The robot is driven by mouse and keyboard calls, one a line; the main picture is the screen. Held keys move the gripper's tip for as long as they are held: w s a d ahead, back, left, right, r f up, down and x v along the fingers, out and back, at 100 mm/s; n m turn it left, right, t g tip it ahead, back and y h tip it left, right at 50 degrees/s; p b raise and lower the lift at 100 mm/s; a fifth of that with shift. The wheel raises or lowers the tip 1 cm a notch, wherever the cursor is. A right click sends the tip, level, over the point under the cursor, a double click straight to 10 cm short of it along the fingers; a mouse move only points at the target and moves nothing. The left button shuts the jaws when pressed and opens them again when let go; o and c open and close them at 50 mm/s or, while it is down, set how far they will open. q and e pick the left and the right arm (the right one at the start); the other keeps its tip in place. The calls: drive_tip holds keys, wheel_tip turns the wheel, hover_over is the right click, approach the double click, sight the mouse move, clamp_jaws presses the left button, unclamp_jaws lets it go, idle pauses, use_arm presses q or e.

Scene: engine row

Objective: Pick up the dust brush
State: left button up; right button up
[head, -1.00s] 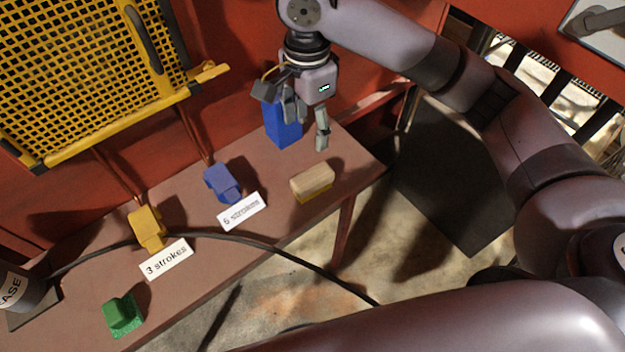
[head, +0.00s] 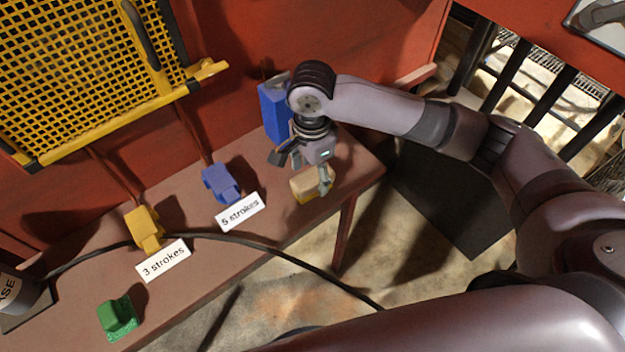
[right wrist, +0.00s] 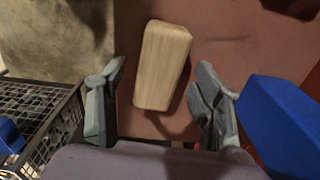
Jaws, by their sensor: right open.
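The dust brush, a pale wooden block (head: 303,187) with a yellowish lower edge, lies on the brown bench near its right end. In the right wrist view the wooden block (right wrist: 162,65) lies slightly tilted between the fingers, with a gap on each side. My right gripper (head: 301,174) is open and just above the block, fingers pointing down, one finger covering part of it in the head view. No contact with the block is visible. My left gripper is not in view.
A tall blue block (head: 273,112) stands close behind my right gripper. Blue (head: 221,184) and yellow (head: 145,228) fittings with stroke labels, a green block (head: 118,317) and a black hose (head: 270,250) are to the left. The bench's front edge is close to the brush.

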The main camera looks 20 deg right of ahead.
drive_tip(key=shift+d+f, duration=0.1)
drive_tip(key=shift+f, duration=1.15)
drive_tip(key=shift+c, duration=0.5)
drive_tip(key=c, duration=1.2)
